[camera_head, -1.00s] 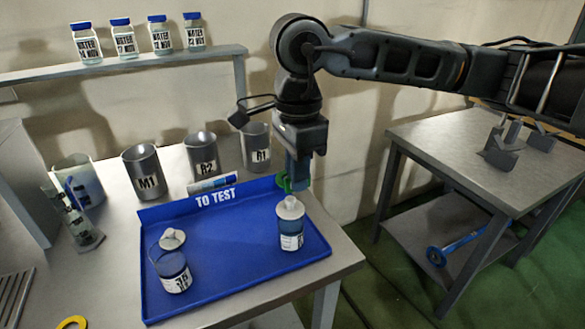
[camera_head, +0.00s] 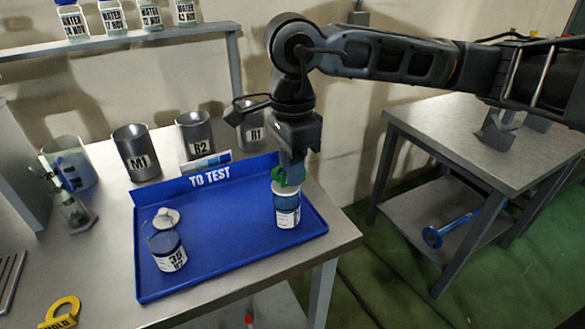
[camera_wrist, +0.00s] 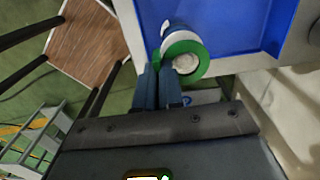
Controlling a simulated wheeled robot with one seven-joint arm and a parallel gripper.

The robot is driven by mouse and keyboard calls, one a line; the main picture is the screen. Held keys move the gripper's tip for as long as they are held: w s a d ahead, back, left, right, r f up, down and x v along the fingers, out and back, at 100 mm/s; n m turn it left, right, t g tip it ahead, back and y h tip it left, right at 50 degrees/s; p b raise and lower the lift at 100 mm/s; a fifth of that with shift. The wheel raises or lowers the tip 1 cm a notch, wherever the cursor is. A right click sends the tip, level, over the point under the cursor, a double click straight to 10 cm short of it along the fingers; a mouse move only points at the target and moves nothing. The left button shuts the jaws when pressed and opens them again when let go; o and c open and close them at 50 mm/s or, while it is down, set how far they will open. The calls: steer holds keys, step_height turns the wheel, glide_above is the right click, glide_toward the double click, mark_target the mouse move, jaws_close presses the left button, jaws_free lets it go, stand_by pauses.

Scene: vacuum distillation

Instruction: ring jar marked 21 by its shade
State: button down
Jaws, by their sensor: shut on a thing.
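My gripper (camera_head: 288,170) is shut on a green ring (camera_head: 281,179) over the right-hand jar (camera_head: 287,210) on the blue tray. That jar stands upright, with a pale lid, blue contents and a white label too small to read. In the wrist view the green ring (camera_wrist: 186,58) shows around the jar's pale top (camera_wrist: 186,63); I cannot tell how far down it sits or whether it touches. Another jar (camera_head: 168,250), with dark blue contents and a label that seems to read 39, stands at the tray's left. A yellow ring tag (camera_head: 62,312) marked HOLD lies on the bench.
The blue tray (camera_head: 225,250), marked TO TEST, is clear between the jars. Metal cups M1 (camera_head: 136,152), R2 (camera_head: 195,135) and R1 (camera_head: 251,130) stand behind it. A glass beaker (camera_head: 68,163) is at left. Water bottles (camera_head: 115,18) stand on the shelf. A side table (camera_head: 480,140) is at right.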

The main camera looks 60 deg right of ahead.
steer(key=shift+f+b, duration=0.95)
steer(key=shift+b, duration=0.25)
steer(key=c, duration=1.2)
jaws_free()
steer(key=shift+r, duration=0.1)
step_height(320, 180, up, 8)
steer(key=shift+f+b, duration=0.2)
steer(key=shift+b, duration=0.2)
